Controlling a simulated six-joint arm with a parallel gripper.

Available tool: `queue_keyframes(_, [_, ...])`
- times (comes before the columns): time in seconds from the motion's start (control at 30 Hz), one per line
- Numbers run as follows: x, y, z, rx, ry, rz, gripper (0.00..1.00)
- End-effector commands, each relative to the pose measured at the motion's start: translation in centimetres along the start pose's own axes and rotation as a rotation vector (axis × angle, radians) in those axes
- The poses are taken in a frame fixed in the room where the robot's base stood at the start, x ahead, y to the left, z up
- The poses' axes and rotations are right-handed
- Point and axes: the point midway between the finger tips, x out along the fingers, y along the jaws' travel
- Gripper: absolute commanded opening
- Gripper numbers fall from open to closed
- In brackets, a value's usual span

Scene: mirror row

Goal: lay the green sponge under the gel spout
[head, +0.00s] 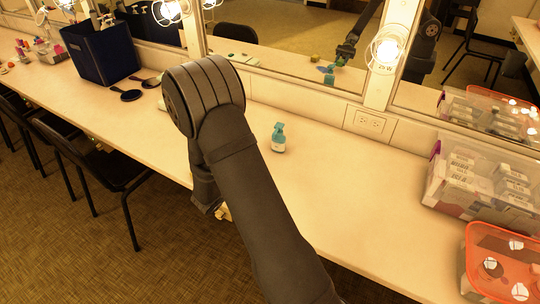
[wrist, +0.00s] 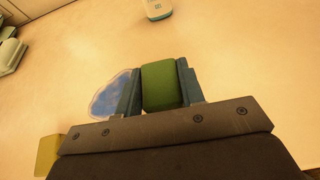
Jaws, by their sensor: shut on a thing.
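The green sponge (wrist: 163,86) is gripped between the two blue-grey fingers of my gripper (wrist: 162,85) in the wrist view. The sponge and fingers are hidden behind my arm in the head view, though the mirror shows a small reflection of the gripper. The teal pump bottle (head: 278,138), which looks like the gel bottle, stands upright on the counter near the mirror. It also shows at the top edge of the wrist view (wrist: 157,9), ahead of and apart from the sponge. Which way its spout points is too small to tell.
A blue clear-edged item (wrist: 113,95) lies beside the left finger, and a yellow block (wrist: 48,154) is at lower left in the wrist view. A clear box (head: 470,185) and an orange-lidded box (head: 500,260) stand at right. The counter around the bottle is clear.

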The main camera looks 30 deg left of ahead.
Motion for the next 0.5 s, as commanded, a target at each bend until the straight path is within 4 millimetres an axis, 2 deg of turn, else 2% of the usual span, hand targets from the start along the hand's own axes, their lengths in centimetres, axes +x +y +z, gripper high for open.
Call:
queue_keyframes(0.03, [1.5,-0.1,0.6,0.005,-0.001,-0.005,0.11])
queue_keyframes(0.2, [5.8,-0.2,2.5,0.005,-0.001,-0.006,0.11])
queue_keyframes(0.5, [12.6,-0.2,5.2,0.004,0.000,-0.004,0.11])
